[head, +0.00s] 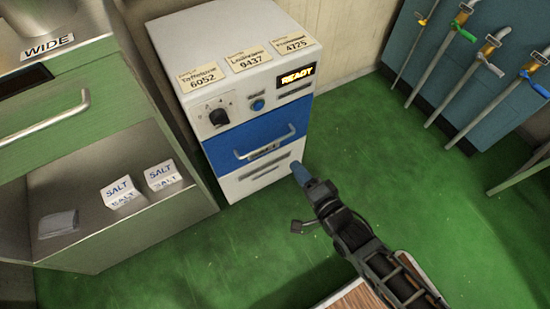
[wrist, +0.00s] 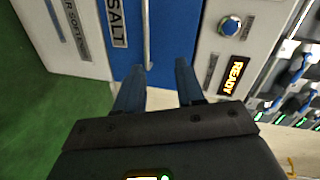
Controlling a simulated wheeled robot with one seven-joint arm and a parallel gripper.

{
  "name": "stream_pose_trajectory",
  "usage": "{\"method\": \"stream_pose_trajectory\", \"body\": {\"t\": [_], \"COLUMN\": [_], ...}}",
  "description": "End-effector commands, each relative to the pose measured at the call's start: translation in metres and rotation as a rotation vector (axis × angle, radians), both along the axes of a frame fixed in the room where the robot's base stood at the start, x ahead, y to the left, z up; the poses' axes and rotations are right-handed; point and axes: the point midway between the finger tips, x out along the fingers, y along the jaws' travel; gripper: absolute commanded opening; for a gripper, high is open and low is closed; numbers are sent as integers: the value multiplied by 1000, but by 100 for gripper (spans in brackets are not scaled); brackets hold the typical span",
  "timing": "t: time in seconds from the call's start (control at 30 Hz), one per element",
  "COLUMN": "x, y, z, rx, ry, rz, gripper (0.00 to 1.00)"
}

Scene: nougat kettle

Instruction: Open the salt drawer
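The blue salt drawer (head: 250,138) is in the middle of the white cabinet's front and looks shut. Its pale bar handle (head: 264,143) runs across the front. In the wrist view the blue drawer front (wrist: 175,30) carries a SALT label (wrist: 117,22), and the handle (wrist: 148,35) runs down towards my fingertips. My gripper (head: 299,170) is in front of the cabinet, to the lower right of the handle. In the wrist view my gripper (wrist: 160,64) is open, with nothing held. The handle's near end lies close to the left fingertip; I cannot tell whether they touch.
The white cabinet (head: 217,95) has a READY display (head: 297,77), a knob and a lower white drawer (head: 258,176). A green counter (head: 90,110) with SALT boxes (head: 162,175) on its shelf stands left. Tools hang on the blue right wall. Green floor (head: 400,165) is free right of the cabinet.

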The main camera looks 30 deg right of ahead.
Motion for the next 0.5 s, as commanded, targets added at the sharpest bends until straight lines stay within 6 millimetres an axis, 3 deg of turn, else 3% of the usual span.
{"method": "stream_pose_trajectory", "body": {"t": [0.03, 0.1, 0.5], "x": [19, 35, 83], "y": [1, 2, 3], "z": [-20, -31, -48], "rx": [54, 119, 211], "ry": [-5, -6, -9], "rz": [-11, -25, -46], "gripper": [38, 38, 38]}}
